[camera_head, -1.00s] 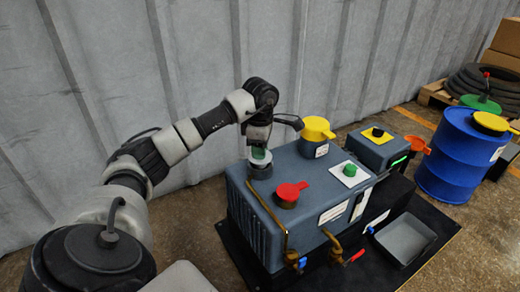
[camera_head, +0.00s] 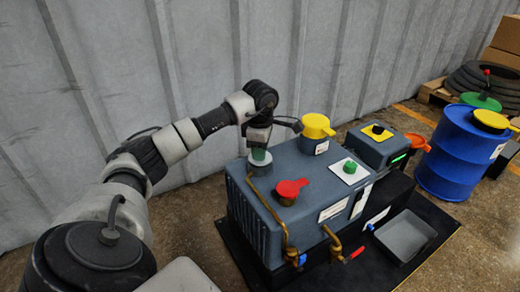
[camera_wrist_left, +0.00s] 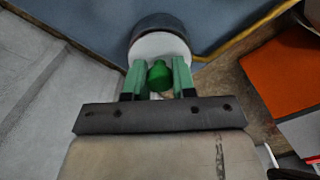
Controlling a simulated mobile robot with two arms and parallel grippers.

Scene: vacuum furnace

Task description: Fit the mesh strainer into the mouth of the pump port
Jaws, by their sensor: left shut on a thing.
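My left gripper (camera_head: 259,153) points down over the round grey pump port (camera_head: 261,167) at the near left of the pump's top. In the left wrist view its green fingers (camera_wrist_left: 158,80) are closed on a green knob (camera_wrist_left: 160,76), which I take as the mesh strainer's handle. Below the knob a pale round face (camera_wrist_left: 158,45) lies over the dark cylindrical wall of the port (camera_wrist_left: 160,22). No mesh shows, and I cannot tell how deep the strainer sits in the mouth. My right gripper is not in view.
The blue-grey pump body (camera_head: 300,170) carries a red cap (camera_head: 290,190), a yellow cap (camera_head: 316,127) and a green knob on a white plate (camera_head: 349,170). A brass pipe (camera_head: 268,208) runs down its front. A grey tray (camera_head: 405,237) and blue drum (camera_head: 458,155) stand right.

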